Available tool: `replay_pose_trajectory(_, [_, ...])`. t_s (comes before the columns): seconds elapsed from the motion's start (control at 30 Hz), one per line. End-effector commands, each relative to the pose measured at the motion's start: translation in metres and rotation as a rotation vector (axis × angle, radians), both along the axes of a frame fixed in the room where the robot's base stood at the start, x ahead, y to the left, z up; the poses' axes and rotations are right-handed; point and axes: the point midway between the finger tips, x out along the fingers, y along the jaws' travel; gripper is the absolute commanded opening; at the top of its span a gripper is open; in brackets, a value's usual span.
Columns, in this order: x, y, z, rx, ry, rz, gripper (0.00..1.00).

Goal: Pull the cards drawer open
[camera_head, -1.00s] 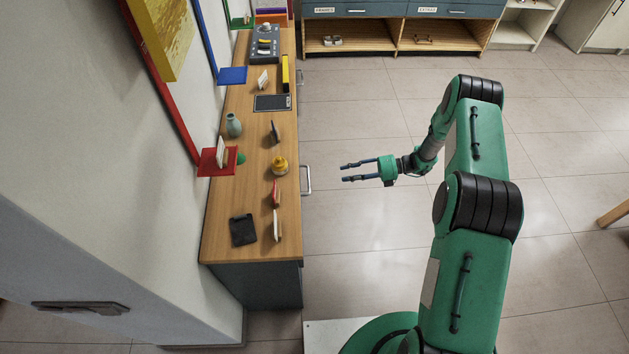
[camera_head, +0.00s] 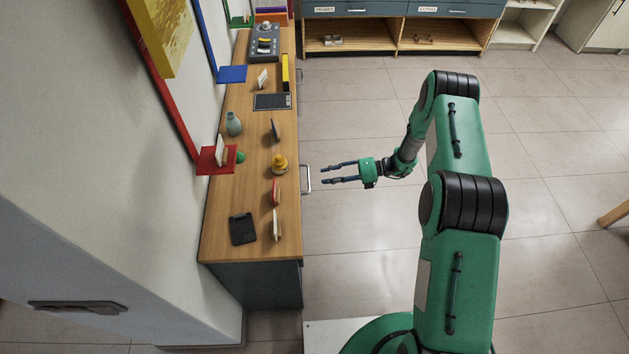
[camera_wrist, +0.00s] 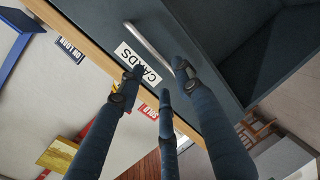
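The cards drawer is the dark grey front labelled "CARDS" (camera_wrist: 138,64) in the wrist view, with a silver bar handle (camera_wrist: 148,46). In the head view the handle (camera_head: 306,179) stands out from the right side of the wooden-topped cabinet (camera_head: 285,245), and the drawer appears closed. My gripper (camera_head: 323,174) is open and empty, its fingers pointing left at the handle with a small gap. In the wrist view the dark blue fingers (camera_wrist: 160,85) are spread, with their tips close to the handle and label.
On the counter stand a yellow pot (camera_head: 279,163), a red item (camera_head: 276,191), a black tablet-like item (camera_head: 242,229) and a blue vase (camera_head: 233,124). A red wall shelf (camera_head: 214,161) juts over it. The tiled floor (camera_head: 360,240) beside the cabinet is clear.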

Motion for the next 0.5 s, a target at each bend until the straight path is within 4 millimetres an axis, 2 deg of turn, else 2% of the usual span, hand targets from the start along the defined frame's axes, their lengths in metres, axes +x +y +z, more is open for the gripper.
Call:
replay_pose_trajectory(0.2, [-0.001,0.033,-0.008,0.001,0.001,0.003,0.35])
replay_pose_trajectory(0.5, [0.000,0.056,-0.012,0.000,0.000,0.000,0.35])
